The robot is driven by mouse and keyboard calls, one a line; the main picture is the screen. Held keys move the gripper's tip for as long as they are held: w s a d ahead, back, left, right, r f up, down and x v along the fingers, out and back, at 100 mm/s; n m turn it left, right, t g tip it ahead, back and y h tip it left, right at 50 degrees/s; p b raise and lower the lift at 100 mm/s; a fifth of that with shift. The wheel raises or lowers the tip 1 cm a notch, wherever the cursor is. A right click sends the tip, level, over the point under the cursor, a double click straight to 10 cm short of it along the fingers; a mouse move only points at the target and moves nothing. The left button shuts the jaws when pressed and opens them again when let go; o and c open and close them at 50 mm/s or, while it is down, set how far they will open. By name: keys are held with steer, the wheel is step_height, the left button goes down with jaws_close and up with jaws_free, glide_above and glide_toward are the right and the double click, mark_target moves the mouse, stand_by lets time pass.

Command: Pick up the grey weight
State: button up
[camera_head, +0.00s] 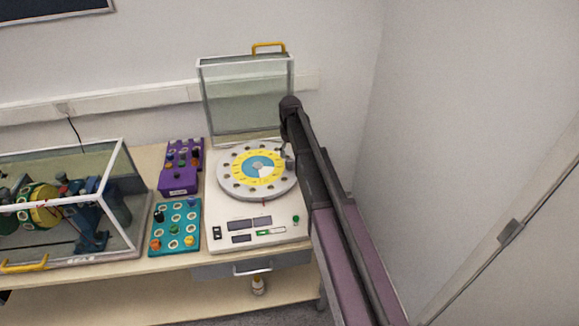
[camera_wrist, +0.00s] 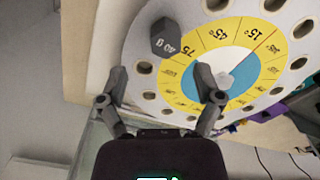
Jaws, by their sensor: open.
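The grey weight (camera_wrist: 167,38), a dark hexagonal block marked 40 g, sits on the rim of the round disc (camera_wrist: 143,40) in the wrist view. The disc has a ring of holes and a yellow and blue dial with angle marks. My gripper (camera_wrist: 161,82) is open and empty, its two fingers spread over the disc, with the weight ahead of and apart from the fingertips. In the head view the disc (camera_head: 228,180) lies on a white machine (camera_head: 222,217). My arm hides the disc's right edge there, and the weight is hard to make out.
A raised clear lid (camera_head: 245,95) with a yellow handle stands behind the disc. A purple box (camera_head: 178,182) and a teal panel (camera_head: 175,226) with knobs lie left of the machine. A glass case (camera_head: 120,170) stands farther left. A wall is close on the right.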

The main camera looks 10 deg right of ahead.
mark_target(290, 161)
steer(key=shift+f, duration=0.1)
steer(key=f+b, duration=0.1)
steer(key=b, duration=0.1)
steer(key=s+f+b, duration=0.1)
steer(key=f, duration=0.1)
steer(key=shift+a+f+b, duration=0.15)
steer(key=shift+f+b, duration=0.1)
steer(key=shift+b, duration=0.1)
steer(key=shift+w+f+b, duration=0.1)
steer(key=shift+f+b, duration=0.65)
steer(key=c, duration=1.1)
